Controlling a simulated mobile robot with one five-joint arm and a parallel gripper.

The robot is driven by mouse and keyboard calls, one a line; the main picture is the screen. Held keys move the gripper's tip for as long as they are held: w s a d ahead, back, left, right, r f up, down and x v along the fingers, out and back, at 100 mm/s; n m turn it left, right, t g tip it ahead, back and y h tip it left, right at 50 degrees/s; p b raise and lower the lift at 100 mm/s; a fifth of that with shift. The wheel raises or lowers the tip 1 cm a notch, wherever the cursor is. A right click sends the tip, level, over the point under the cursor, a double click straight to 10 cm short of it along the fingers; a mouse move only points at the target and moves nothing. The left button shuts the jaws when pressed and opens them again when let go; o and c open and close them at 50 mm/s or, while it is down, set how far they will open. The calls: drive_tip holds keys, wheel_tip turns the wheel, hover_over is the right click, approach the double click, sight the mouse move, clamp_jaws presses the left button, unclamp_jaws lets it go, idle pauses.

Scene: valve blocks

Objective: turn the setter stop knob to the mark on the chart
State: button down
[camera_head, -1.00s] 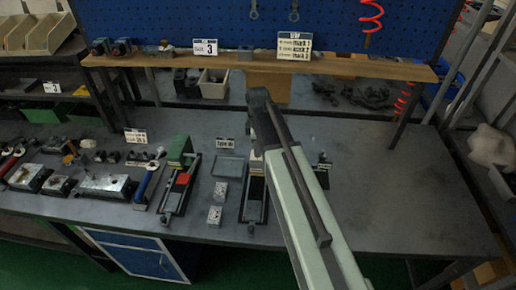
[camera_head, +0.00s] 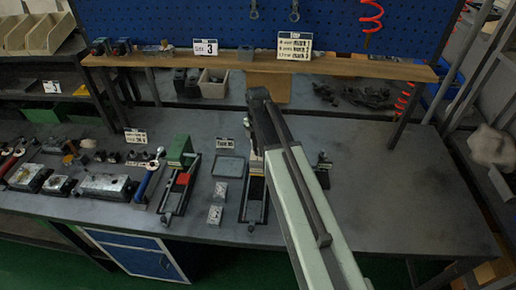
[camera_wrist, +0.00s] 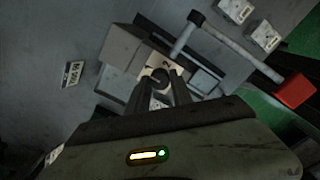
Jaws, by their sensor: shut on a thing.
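My gripper (camera_wrist: 158,92) is closed around the small dark round knob (camera_wrist: 160,76) in the wrist view. The knob sits on a pale dial plate (camera_wrist: 174,72) with dark numerals, one of which looks like a 2. The fingers hide part of the knob and plate, and I cannot read where the knob points. The plate is on a grey block fixture (camera_wrist: 131,47); a lever with a red end (camera_wrist: 293,90) lies beside it. In the head view my arm covers the gripper and knob; part of the fixture (camera_head: 254,196) shows left of the arm. The chart (camera_head: 294,46) stands on the shelf, listing marks in several rows.
Another card reading 3 (camera_head: 205,47) stands on the shelf. Left of the fixture are two small grey blocks (camera_head: 220,190), a shallow tray (camera_head: 229,167) and a green-and-red fixture (camera_head: 180,178). The bench (camera_head: 400,190) is clear to the right.

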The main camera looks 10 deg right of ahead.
drive_tip(key=shift+s, duration=0.1)
idle(0.4)
drive_tip(key=c, duration=1.1)
unclamp_jaws()
drive_tip(key=shift+r, duration=0.1)
wheel_tip(320, 180, up, 8)
drive_tip(key=p, duration=0.8)
drive_tip(key=shift+f, duration=0.2)
